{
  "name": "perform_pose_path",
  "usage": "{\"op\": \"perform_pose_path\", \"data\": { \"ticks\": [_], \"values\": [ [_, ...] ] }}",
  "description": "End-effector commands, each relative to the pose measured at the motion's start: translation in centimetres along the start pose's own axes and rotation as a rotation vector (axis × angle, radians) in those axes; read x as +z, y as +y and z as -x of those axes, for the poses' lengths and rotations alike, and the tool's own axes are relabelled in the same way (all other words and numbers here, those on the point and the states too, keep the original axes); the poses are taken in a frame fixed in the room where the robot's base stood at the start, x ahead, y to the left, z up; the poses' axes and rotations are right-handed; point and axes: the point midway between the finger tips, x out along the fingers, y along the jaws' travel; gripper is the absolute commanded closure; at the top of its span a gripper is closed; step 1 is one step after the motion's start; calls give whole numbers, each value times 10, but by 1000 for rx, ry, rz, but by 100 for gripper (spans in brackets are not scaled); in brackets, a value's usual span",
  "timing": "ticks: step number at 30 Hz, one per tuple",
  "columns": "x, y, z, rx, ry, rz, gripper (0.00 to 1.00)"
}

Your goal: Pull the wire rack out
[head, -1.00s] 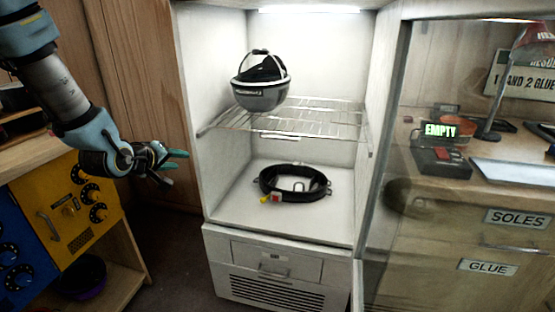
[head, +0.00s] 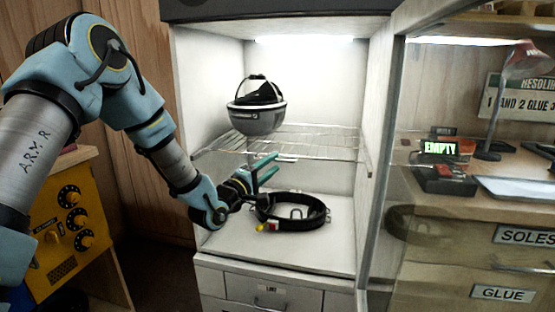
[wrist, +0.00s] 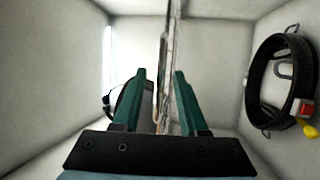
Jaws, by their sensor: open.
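The wire rack (head: 335,143) is a thin metal grid across the middle of the lit white cabinet. My gripper (head: 277,163) is at the rack's front edge, left of its middle, with its green fingers apart. In the wrist view the rack (wrist: 173,45) shows nearly edge-on as a thin upright strip. It runs between the two fingers of my gripper (wrist: 160,73), closer to the right one. I cannot tell whether either finger touches it. A grey upturned helmet (head: 257,121) with black straps sits on the rack's left part; the left finger mostly hides it in the wrist view.
A black harness ring (head: 312,218) with a red and yellow buckle lies on the cabinet floor below the rack. A glass door (head: 385,170) stands at the right of the opening. A yellow panel with knobs (head: 60,240) is at the left.

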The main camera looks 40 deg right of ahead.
Motion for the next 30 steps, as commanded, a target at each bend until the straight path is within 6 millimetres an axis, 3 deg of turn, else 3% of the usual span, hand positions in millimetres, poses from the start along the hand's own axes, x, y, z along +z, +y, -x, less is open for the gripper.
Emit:
{"op": "perform_pose_path", "data": {
  "ticks": [6,17,28,30],
  "values": [
    [0,0,-25,0,1,1,58],
    [0,0,-30,-1,1,0,58],
    [0,0,-29,-1,1,0,98],
    [0,0,-29,-1,1,0,100]
  ]
}}
